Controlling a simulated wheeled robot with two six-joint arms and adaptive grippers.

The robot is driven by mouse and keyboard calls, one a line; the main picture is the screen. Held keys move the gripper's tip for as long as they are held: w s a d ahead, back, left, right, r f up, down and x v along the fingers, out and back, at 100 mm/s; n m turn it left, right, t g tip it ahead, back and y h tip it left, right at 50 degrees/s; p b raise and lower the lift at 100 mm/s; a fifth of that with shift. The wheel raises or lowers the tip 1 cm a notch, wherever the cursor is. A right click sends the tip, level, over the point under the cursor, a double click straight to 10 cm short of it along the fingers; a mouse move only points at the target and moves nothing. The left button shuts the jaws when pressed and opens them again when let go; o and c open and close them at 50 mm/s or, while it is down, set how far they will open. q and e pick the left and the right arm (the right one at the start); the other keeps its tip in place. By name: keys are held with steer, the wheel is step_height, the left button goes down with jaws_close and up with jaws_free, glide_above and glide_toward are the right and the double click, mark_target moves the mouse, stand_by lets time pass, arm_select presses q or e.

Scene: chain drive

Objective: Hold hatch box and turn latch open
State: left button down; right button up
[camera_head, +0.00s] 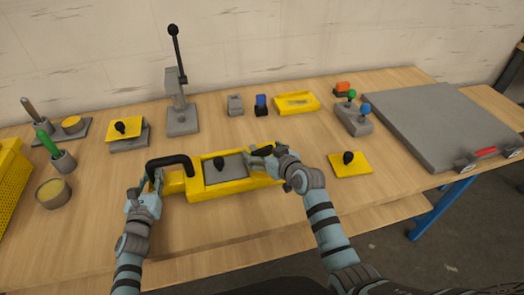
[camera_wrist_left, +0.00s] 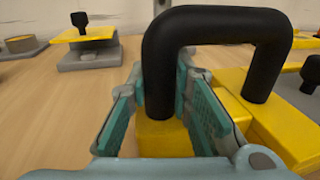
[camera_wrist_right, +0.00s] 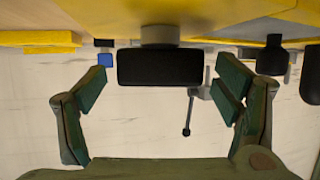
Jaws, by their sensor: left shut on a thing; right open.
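The yellow hatch box (camera_head: 212,193) sits near the table's front edge, with a grey hatch (camera_head: 233,171) bearing a black knob (camera_head: 219,162). A black arched handle (camera_head: 172,160) stands at its left end. My left gripper (camera_head: 152,177) is shut on the handle's near leg; the handle (camera_wrist_left: 215,22) also shows in the left wrist view. The black latch (camera_head: 263,151) is at the box's right side and partly hidden by my right gripper (camera_head: 270,157). In the right wrist view the latch (camera_wrist_right: 160,67) lies between the widely open fingers, apart from both.
Behind the box stand a grey lever press (camera_head: 181,118), small grey and blue blocks, and a yellow tray (camera_head: 297,103). A yellow plate with a black knob (camera_head: 348,164) lies to the right. A large grey panel (camera_head: 440,122) covers the far right.

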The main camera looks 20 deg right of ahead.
steer(key=shift+w+a+f, duration=0.15)
steer(key=shift+w+f, duration=0.1)
steer(key=shift+w, duration=0.2)
steer(key=c, duration=1.7)
steer(key=shift+m+h, duration=1.6)
steer(key=shift+h, duration=0.3)
steer(key=o, duration=1.7)
